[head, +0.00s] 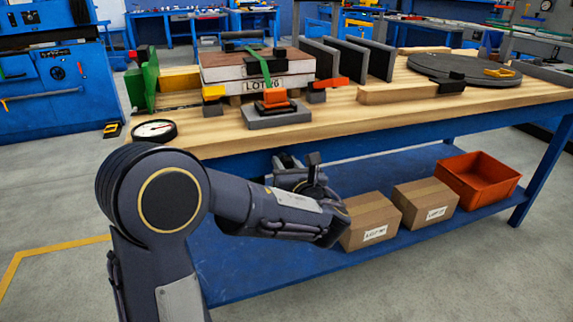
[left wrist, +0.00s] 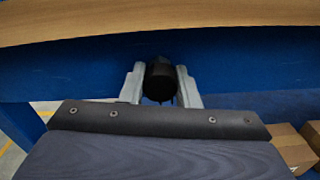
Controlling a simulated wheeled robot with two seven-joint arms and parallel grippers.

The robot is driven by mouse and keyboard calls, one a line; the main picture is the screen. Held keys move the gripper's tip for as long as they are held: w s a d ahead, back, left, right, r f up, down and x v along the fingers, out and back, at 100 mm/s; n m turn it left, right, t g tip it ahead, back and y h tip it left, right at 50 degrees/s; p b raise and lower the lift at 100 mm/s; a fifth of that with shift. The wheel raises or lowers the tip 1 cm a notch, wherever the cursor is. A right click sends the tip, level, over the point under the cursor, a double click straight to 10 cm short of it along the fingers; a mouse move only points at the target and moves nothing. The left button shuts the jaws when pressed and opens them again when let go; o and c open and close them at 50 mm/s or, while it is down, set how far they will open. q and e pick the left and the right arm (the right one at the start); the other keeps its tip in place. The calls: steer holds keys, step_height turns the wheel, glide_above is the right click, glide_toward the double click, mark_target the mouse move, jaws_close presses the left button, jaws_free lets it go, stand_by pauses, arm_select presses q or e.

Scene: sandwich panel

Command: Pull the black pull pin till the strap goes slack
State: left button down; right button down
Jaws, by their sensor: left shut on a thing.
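My left gripper (left wrist: 160,88) is shut on a dark, round-ended piece, which looks like the black pull pin (left wrist: 159,78). In the left wrist view it sits between the two pale fingers, just below the wooden table edge. In the head view my left gripper (head: 303,172) is in front of the blue table frame, and the dark piece's top (head: 314,158) shows. I cannot tell whether it touches any fixture. The green strap (head: 264,68) runs over the sandwich panel (head: 230,69) toward an orange part (head: 274,98) on a grey block. Its tension is unclear. My right gripper is out of view.
The wooden tabletop (head: 215,138) holds a dial gauge (head: 154,130), upright dark plates (head: 350,58) and a dark round disc (head: 450,67). On the blue shelf below are two cardboard boxes (head: 426,202) and an orange bin (head: 478,178). The floor at lower right is clear.

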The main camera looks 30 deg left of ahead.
arm_select(q)
steer(key=shift+p+v, duration=0.55)
steer(key=shift+v, duration=0.45)
steer(key=shift+s+d, duration=0.15)
steer(key=shift+d, duration=0.05)
steer(key=c, duration=1.1)
jaws_free()
steer(key=p+v, duration=0.2)
steer(key=v, duration=0.5)
steer(key=shift+s+d, duration=0.25)
steer(key=shift+d, duration=0.05)
